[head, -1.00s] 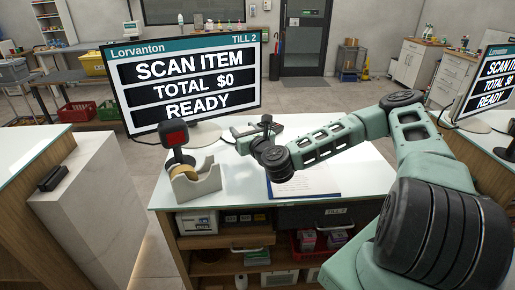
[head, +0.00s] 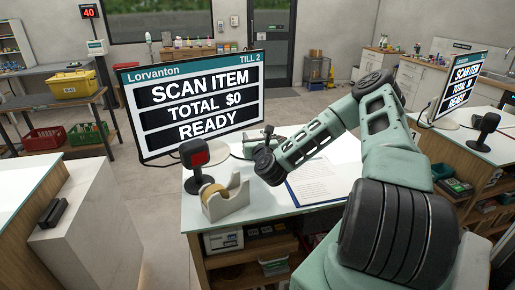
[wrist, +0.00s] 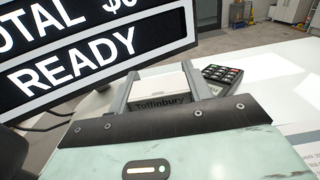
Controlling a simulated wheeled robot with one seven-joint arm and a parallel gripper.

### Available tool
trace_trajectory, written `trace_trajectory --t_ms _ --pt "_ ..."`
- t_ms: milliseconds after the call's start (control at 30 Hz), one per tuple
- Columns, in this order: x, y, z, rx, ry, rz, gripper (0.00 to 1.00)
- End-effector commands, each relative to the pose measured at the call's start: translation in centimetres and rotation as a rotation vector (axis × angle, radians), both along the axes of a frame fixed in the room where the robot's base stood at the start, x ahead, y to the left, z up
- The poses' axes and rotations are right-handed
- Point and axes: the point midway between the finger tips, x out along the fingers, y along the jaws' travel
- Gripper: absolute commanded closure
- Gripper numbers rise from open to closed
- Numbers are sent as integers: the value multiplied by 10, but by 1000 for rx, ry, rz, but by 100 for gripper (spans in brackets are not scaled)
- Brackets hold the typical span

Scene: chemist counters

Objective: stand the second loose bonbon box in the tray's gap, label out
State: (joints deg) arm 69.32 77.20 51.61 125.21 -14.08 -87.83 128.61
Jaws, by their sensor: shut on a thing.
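My gripper (wrist: 158,80) is in the wrist view, its two grey fingers closed on either side of a pale box (wrist: 156,86). The box's near side carries a dark strip reading "Toffinbury", facing the wrist camera. The box is held over the white counter, in front of the till screen; its far side is hidden. In the head view my arm reaches over the counter, and its end is too small and overlapped to make out the box. I cannot make out the tray or its gap in either view.
The till screen (head: 195,100) stands close to the arm's end, with a scanner (head: 196,165) and tape dispenser (head: 226,198) in front. A card reader (wrist: 222,76) sits right of the box. A paper sheet (head: 322,182) lies on the counter (head: 250,212).

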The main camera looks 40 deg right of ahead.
Motion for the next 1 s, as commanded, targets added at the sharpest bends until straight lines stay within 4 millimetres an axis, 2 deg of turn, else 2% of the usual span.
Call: trace_trajectory --t_ms 167,400,767,800,833,867,1000 --pt "0 0 -13 0 0 -1 73" --pt "0 0 -43 -1 1 0 73" --pt "0 0 -49 -1 -1 0 73" --pt "0 0 -48 -1 0 0 42" --pt "0 0 -47 -1 0 0 34" --pt "0 0 -47 -1 0 0 29" --pt "0 0 -47 -1 0 0 29"
